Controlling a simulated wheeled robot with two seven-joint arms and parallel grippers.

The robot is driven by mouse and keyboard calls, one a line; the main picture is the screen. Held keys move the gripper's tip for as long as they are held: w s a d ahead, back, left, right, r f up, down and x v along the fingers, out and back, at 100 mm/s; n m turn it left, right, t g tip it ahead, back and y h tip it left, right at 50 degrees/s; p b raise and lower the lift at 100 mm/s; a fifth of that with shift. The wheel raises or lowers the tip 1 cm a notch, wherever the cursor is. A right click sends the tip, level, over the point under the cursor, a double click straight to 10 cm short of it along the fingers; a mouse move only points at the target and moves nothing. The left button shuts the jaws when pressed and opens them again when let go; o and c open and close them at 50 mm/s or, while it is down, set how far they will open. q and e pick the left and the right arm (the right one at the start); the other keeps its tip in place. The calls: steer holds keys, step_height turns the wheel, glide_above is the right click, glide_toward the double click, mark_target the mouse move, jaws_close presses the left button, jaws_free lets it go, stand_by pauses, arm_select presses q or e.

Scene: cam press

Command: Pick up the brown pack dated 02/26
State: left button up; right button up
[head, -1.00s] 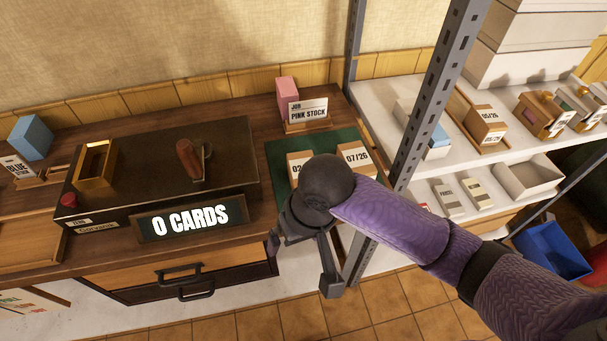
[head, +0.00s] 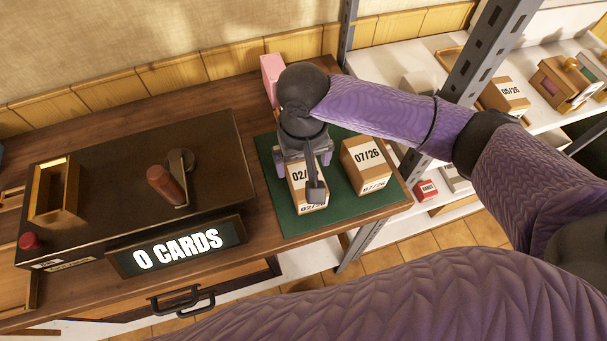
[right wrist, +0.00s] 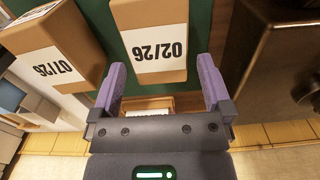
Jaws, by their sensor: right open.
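The brown pack (head: 308,196) with a white label reading 02/26 stands on the green mat (head: 338,208); its label is partly hidden in the head view by my right gripper (head: 303,163). In the right wrist view the same pack (right wrist: 151,42) shows its full label, upside down. My right gripper is open and empty over the pack's back end, its two fingers spread to either side of the pack's width. A second brown pack (head: 366,166), dated 07/26, stands to the right on the mat. My left gripper is out of view.
A pink block (head: 271,72) is behind the gripper. A grey shelf post (head: 488,50) rises at the right.

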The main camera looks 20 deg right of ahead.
step_height(320, 180, down, 6)
steer(key=shift+s+d+b, duration=0.1)
steer(key=shift+b, duration=1)
steer(key=shift+f, duration=0.2)
steer(key=shift+r, duration=0.2)
steer(key=c, duration=1.3)
